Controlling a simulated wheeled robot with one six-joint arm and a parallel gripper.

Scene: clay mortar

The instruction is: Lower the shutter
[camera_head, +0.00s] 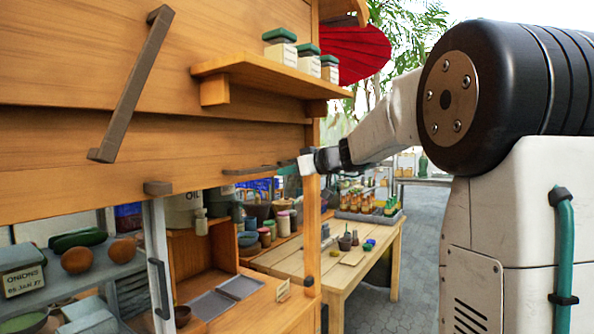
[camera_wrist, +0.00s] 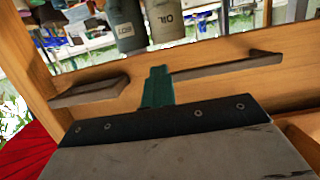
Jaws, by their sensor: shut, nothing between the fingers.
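The shutter (camera_head: 150,150) appears to be the broad wooden panel across the stall front in the head view; its lower edge hangs above the counter opening. A thin brown handle (camera_head: 250,170) lies along that lower edge, and a handle-like bar also shows in the wrist view (camera_wrist: 225,65). My gripper (camera_head: 306,163) is at the right end of the panel, just right of the handle. In the wrist view its teal fingers (camera_wrist: 157,87) are together and empty, close to the bar's near end. I cannot tell whether they touch it.
A slanted dark bar (camera_head: 133,85) is on the upper panel. A shelf (camera_head: 250,72) with several jars juts out above my gripper. A wooden table (camera_head: 345,275) with bottles stands behind. A brown block (camera_wrist: 90,92) sits beside my fingers. Paved ground (camera_head: 415,260) is open at right.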

